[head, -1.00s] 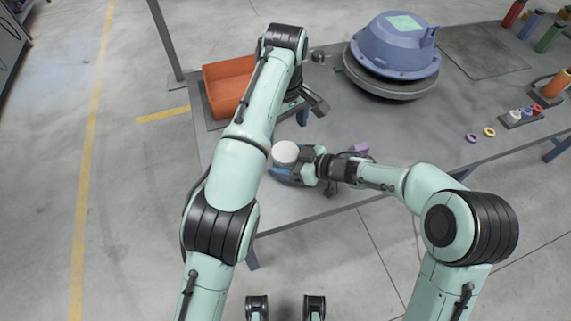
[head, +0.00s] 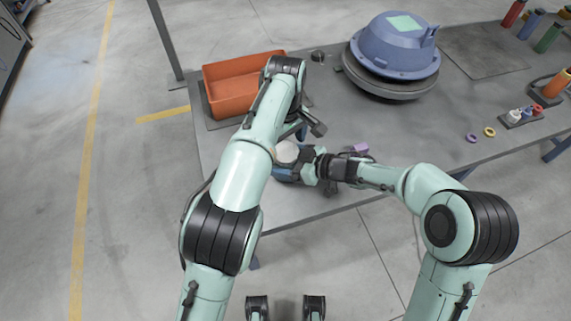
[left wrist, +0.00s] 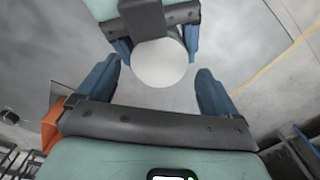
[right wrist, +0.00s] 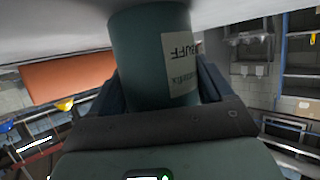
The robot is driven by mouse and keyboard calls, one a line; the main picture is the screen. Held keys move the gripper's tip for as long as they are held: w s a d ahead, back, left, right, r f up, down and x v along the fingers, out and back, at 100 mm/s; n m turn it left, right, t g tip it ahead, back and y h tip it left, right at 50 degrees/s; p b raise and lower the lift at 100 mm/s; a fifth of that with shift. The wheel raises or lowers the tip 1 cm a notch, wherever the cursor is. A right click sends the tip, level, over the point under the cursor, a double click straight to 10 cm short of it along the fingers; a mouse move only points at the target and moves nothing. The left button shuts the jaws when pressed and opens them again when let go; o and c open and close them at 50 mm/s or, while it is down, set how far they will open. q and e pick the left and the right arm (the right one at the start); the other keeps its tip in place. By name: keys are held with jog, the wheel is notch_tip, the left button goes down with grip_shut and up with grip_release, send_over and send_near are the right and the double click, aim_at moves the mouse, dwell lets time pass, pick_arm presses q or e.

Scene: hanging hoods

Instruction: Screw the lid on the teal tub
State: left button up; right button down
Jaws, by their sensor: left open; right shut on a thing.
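The teal tub (right wrist: 150,55) fills the middle of the right wrist view, with a pale printed label on its side. My right gripper (right wrist: 160,90) is shut around its body. A white round lid (left wrist: 160,63) faces up at the tub's top in the left wrist view; it also shows in the head view (head: 287,152), partly behind my left arm. Whether its thread is engaged cannot be seen. My left gripper (left wrist: 158,75) is open above, its blue fingers apart on either side of the white disc and not visibly touching it.
An orange bin (head: 240,95) stands on the grey table (head: 420,125) behind my left arm. A large blue housing (head: 397,45) is at the back. A purple block (head: 360,150) lies near my right wrist. Rings and small bottles (head: 525,114) are at the right.

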pick_arm(q)
jog(key=shift+f, duration=0.8)
jog(key=c, duration=1.1)
jog(key=m, duration=0.3)
jog(key=o, duration=1.2)
jog(key=shift+r, duration=2.3)
